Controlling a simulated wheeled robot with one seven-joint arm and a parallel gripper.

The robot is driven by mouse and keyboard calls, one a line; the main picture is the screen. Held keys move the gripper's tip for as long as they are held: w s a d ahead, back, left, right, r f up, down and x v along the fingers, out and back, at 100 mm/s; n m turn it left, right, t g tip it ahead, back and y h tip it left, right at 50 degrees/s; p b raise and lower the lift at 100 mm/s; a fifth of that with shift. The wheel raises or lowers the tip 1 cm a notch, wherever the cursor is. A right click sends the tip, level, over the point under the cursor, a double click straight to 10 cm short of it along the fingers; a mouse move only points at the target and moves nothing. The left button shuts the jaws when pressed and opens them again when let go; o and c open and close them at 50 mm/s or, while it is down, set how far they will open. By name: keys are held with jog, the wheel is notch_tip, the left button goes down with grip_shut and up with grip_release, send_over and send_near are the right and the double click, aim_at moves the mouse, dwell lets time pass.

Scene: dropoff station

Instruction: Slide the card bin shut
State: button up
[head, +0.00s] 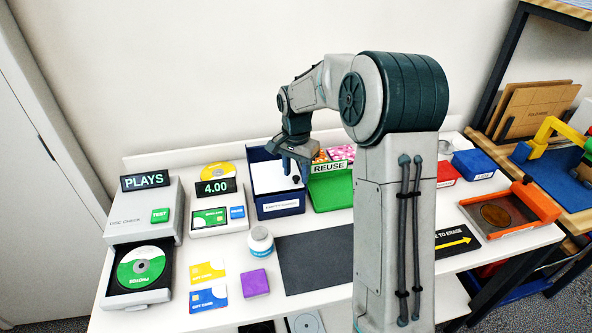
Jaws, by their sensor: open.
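The card bin looks to be the blue box (281,210) with a white label on its front, its words too small to read surely. It stands left of the green REUSE tray. A pale flat panel (268,178) lies across much of its top, with a dark strip of the interior showing behind it at the back. A small dark knob (296,180) shows near the panel's right side. My gripper (296,170) points down over the bin's right part, jaws apart and empty, close to the knob. I cannot tell whether it touches the knob.
The green REUSE tray (330,195) with coloured cards stands close right. The 4.00 card reader (217,213) and disc checker (147,215) with its tray out are left. A white jar (260,241), purple block (255,283) and dark mat (314,259) lie in front.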

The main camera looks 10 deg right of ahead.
jog(key=shift+f, duration=0.2)
grip_shut()
jog(key=shift+s+b, duration=0.5)
jog(key=shift+s, duration=0.2)
grip_release()
jog(key=shift+s, duration=0.1)
